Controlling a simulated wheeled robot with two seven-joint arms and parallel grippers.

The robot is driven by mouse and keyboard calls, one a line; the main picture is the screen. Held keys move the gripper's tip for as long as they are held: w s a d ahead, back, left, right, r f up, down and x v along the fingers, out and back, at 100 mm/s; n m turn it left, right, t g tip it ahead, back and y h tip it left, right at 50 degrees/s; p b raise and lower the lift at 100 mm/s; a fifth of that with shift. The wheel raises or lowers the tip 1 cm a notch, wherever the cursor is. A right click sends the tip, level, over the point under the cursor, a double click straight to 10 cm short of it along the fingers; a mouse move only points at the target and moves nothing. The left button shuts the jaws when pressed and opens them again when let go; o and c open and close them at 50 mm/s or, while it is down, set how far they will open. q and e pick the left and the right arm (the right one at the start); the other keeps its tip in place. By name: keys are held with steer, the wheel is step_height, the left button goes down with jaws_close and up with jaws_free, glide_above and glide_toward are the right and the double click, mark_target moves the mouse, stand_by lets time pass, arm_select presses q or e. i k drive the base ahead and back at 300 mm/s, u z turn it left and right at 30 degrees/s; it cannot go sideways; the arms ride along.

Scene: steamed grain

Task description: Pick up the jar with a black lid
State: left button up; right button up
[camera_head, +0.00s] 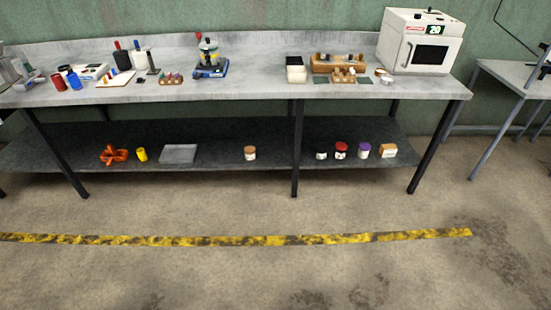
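A small pale jar (321,156) stands on the lower shelf of the long bench, right of the bench's middle leg. Its top looks dark, but it is too small to be sure of the lid colour. To its right stand a jar with a red lid (341,151) and a jar with a purple lid (363,151). A jar with a brown-orange lid (250,153) stands alone on the same shelf, left of the middle leg. I cannot make out either of my grippers in this view.
A white oven (420,41) stands on the worktop. The floor before the bench is clear, with a yellow-black line (240,240).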

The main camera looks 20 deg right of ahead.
mark_target(319, 156)
steer(key=z, duration=0.5)
steer(key=i, duration=0.5)
steer(key=z, duration=1.1)
steer(key=i, duration=2.05)
steer(key=u, duration=1.2)
steer(key=i, duration=0.95)
steer(key=u, duration=1)
